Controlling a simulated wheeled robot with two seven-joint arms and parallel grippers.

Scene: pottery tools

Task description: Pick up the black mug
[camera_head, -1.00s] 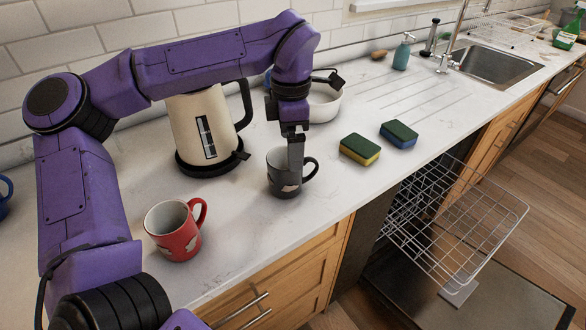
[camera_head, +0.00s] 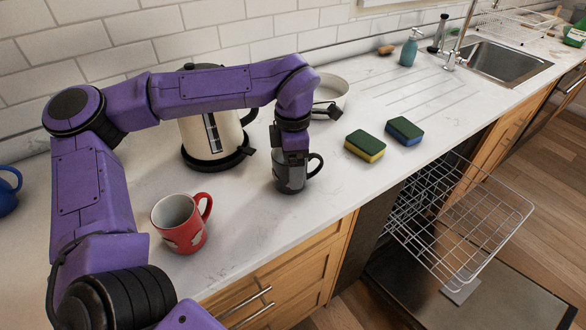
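The black mug (camera_head: 279,174) stands upright on the counter, its handle to the right and a light mark on its side. My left gripper (camera_head: 292,174) points down at it from above, with a finger in front of the mug's near side. The gripper hides most of the mug's rim and opening. The far finger is hidden, so I cannot tell whether the fingers are closed on the mug. My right gripper is out of view.
A red mug (camera_head: 178,228) stands at the front left. Sponges (camera_head: 365,146) (camera_head: 404,130) lie to the right. An open dishwasher rack (camera_head: 460,220) juts out below the counter edge.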

